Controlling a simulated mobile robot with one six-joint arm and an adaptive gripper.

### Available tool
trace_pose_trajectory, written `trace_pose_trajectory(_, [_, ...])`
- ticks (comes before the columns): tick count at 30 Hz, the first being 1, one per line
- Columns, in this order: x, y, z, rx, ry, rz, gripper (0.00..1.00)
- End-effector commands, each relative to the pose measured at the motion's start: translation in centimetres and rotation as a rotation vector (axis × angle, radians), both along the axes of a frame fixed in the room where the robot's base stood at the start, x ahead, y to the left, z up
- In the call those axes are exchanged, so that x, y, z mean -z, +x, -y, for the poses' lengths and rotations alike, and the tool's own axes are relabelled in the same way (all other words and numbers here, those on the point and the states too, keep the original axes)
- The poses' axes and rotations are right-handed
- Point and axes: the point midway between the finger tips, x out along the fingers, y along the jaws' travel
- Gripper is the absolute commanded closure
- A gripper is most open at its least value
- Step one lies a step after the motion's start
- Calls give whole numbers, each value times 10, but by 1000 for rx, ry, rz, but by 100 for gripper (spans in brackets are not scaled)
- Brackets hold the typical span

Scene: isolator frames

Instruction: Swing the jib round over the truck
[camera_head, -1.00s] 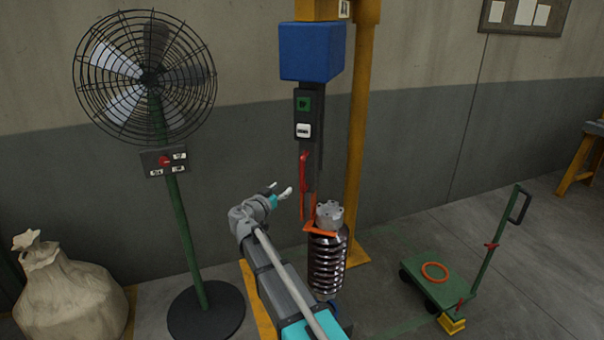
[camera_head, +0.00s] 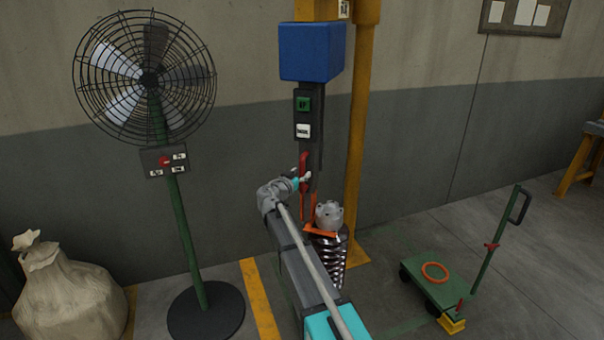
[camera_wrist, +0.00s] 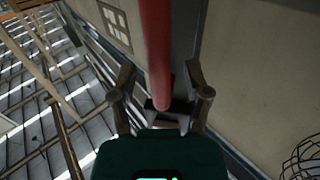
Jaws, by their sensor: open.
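The jib shows as a yellow post (camera_head: 360,120) with a blue box (camera_head: 311,52) at its top. A dark bar hangs under the box, with a red upright handle (camera_head: 304,168) on it. A ribbed dark insulator (camera_head: 329,262) with a grey cap hangs below in an orange holder; my arm hides part of it. My gripper (camera_head: 303,181) is at the red handle and open. In the wrist view the red handle (camera_wrist: 157,50) stands between the two fingers; I cannot tell whether they touch it. The green truck (camera_head: 445,286), with an orange ring on its deck, stands at the right.
A caged fan (camera_head: 148,80) on a green pole and round base stands left of my arm. A tied sack (camera_head: 70,295) sits at lower left. A wall is behind. Floor between the post and truck looks clear. A yellow trestle (camera_head: 580,165) is at far right.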

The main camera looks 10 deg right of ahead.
Motion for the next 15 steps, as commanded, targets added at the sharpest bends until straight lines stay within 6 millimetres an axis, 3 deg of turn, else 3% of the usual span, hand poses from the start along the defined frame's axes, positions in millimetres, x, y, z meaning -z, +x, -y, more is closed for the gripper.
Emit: trace_pose_trajectory(15, [0,9,8,0,0,0,38])
